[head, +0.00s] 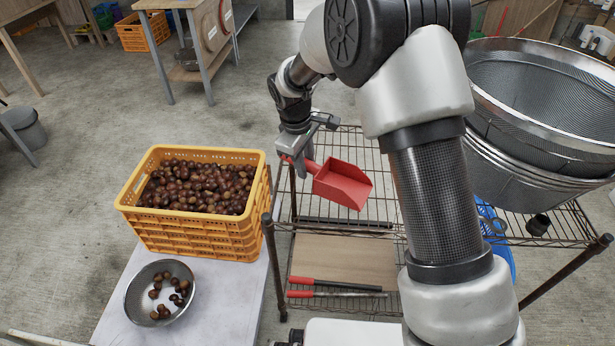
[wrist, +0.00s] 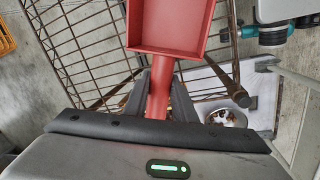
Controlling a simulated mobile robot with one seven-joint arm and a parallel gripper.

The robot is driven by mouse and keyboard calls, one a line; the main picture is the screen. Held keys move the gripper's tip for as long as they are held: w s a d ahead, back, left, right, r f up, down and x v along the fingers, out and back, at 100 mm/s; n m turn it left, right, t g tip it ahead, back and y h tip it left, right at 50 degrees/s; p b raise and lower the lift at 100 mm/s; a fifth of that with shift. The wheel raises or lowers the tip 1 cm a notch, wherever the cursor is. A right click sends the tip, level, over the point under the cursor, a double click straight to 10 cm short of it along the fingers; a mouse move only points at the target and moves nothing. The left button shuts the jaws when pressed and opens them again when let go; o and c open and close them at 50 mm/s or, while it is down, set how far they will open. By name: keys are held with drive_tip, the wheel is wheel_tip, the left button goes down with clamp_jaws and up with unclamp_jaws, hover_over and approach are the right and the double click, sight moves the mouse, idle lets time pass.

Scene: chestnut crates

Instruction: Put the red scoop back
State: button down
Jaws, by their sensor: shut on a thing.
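The red scoop (head: 342,184) is in my gripper (head: 297,164), held by its handle above the wire rack. In the head view its pan opens upward and points to the lower right. In the wrist view the scoop (wrist: 170,28) extends away from the gripper (wrist: 157,84), with the fingers on both sides of the red handle. The wire rack (head: 305,213) lies below the scoop. I cannot tell the exact height of the scoop over the rack.
A yellow crate (head: 190,240) of chestnuts and a metal bowl (head: 133,296) with several chestnuts stand on a white table (head: 232,300) at left. Large mesh sieves (head: 540,150) sit on the rack's right side. Red-handled tools (head: 335,287) lie lower down.

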drive_tip(key=shift+f, duration=1.8)
drive_tip(key=shift+f+b, duration=0.1)
drive_tip(key=shift+b, duration=0.2)
drive_tip(key=c, duration=1.5)
unclamp_jaws()
drive_tip(key=shift+o, duration=0.2)
wheel_tip(320, 180, up, 12)
drive_tip(key=s+a+p, duration=0.1)
drive_tip(key=s+p, duration=0.1)
drive_tip(key=shift+p, duration=0.3)
